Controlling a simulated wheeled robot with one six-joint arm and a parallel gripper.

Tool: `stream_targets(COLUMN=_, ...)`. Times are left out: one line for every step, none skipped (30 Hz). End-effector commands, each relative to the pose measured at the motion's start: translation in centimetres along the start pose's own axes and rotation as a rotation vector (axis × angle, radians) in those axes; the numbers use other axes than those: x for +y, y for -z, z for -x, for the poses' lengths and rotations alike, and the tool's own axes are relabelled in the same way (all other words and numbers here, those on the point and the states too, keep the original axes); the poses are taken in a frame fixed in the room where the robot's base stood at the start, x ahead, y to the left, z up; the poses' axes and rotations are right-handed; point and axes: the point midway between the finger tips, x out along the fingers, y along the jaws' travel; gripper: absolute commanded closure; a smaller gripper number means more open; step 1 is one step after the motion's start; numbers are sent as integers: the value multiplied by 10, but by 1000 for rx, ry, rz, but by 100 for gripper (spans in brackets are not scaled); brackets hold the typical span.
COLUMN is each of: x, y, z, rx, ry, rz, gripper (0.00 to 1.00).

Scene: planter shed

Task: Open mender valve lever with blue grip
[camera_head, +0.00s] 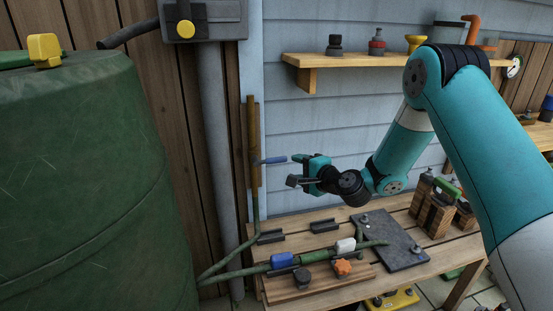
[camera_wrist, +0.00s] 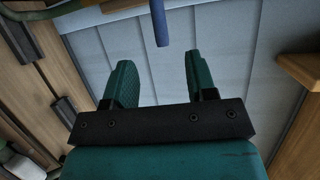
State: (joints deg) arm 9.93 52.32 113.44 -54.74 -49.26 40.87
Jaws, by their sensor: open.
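A lever with a blue grip (camera_head: 273,160) sticks out to the right from the upright pipe at the wall post, roughly level. In the wrist view the blue grip (camera_wrist: 161,27) hangs in from the top edge, beyond my fingertips and in line with the gap between them. My gripper (camera_head: 296,170) is open and empty, just right of the grip's end and apart from it. Its two green fingers (camera_wrist: 158,62) are spread. A blue block-shaped part (camera_head: 282,260) sits on the green hose line on the bench. The lever's pivot is too small to make out.
A slatted bench (camera_head: 430,255) below carries a dark plate (camera_head: 387,238), an orange knob (camera_head: 342,267), a white part (camera_head: 345,245) and wooden blocks (camera_head: 435,213). A large green barrel (camera_head: 90,190) stands left. A wall shelf (camera_head: 360,62) is above. The air around my gripper is clear.

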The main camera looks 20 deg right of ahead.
Motion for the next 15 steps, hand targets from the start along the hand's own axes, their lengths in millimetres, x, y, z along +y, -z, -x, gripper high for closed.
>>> stream_targets(x=-2, y=-2, z=-12, rx=-4, ry=1, rz=5, gripper=48)
stream_targets(x=-2, y=-2, z=-19, rx=-4, ry=2, rz=5, gripper=48)
stream_targets(x=-1, y=-2, z=-28, rx=-3, ry=2, rz=5, gripper=48)
stream_targets(x=-1, y=-2, z=-35, rx=-4, ry=1, rz=5, gripper=48)
stream_targets(x=-1, y=-2, z=-42, rx=-5, ry=1, rz=5, gripper=48)
stream_targets(x=-1, y=-2, z=-51, rx=-4, ry=1, rz=4, gripper=48)
stream_targets(x=0, y=-2, z=-58, rx=-4, ry=1, rz=4, gripper=48)
stream_targets(x=0, y=-2, z=-64, rx=-4, ry=1, rz=6, gripper=48)
stream_targets(x=0, y=-1, z=-71, rx=-3, ry=1, rz=5, gripper=48)
stream_targets(x=0, y=-1, z=-77, rx=-3, ry=1, rz=4, gripper=48)
stream_targets(x=0, y=-2, z=-82, rx=-2, ry=1, rz=3, gripper=48)
stream_targets(x=1, y=-1, z=-87, rx=-2, ry=0, rz=3, gripper=48)
stream_targets(x=1, y=-1, z=-91, rx=-2, ry=0, rz=3, gripper=48)
stream_targets(x=1, y=-1, z=-94, rx=-2, ry=0, rz=3, gripper=48)
stream_targets(x=1, y=-1, z=-98, rx=-2, ry=-1, rz=3, gripper=48)
